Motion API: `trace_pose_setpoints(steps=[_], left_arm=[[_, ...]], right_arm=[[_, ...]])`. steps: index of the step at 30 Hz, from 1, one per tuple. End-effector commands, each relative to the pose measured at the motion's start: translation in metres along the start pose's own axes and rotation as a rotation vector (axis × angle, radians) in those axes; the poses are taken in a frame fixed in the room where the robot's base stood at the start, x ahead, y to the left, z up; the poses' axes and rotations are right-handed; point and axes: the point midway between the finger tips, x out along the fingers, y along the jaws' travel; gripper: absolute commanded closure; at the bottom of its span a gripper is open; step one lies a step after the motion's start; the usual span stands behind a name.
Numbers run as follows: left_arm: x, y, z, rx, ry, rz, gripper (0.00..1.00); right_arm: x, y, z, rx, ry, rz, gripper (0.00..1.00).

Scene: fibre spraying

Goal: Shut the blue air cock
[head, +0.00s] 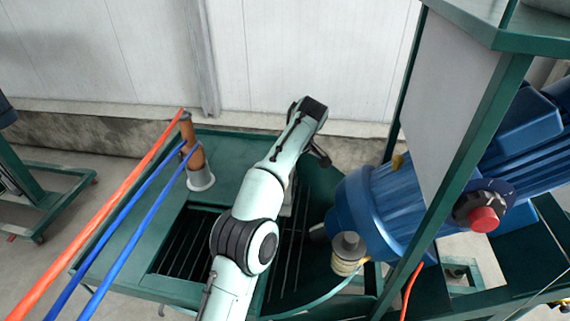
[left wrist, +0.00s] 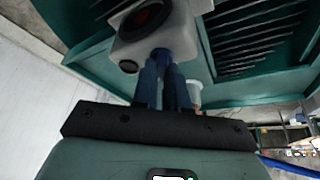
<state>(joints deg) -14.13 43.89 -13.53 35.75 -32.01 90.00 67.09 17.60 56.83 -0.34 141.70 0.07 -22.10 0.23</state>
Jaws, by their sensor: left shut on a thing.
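The blue air cock (left wrist: 161,56) shows in the left wrist view as a small dark blue piece at the near edge of a pale housing (left wrist: 150,30). The fingers of my left gripper (left wrist: 163,72) are close together and shut on it, covering most of it. I cannot tell its exact turn. In the head view my left arm reaches over the green machine and its dark gripper end (head: 321,156) points down near the blue motor. The cock is hidden there. My right gripper is not in view.
An orange-brown post (head: 191,145) and red and blue hoses (head: 120,215) are on the left. Slatted openings lie in the green top (head: 235,150).

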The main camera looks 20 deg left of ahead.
Motion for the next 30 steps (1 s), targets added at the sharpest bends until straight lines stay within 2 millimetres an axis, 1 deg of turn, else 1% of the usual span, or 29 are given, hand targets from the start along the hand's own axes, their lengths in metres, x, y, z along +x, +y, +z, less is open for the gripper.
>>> trace_pose_setpoints(steps=[6,12,29,30], left_arm=[[0.0007,0.0012,0.0009,-0.076,-0.001,-0.032,1.0],[0.0003,0.0012,0.001,-0.117,-0.002,-0.048,1.0],[0.0004,0.0011,0.0017,-0.132,-0.005,-0.056,1.0],[0.0004,0.0011,0.0017,-0.132,-0.005,-0.056,0.81]], right_arm=[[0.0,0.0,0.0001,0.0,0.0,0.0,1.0],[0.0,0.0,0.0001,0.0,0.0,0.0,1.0],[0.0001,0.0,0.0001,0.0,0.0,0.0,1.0],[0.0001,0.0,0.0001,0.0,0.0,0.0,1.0]])
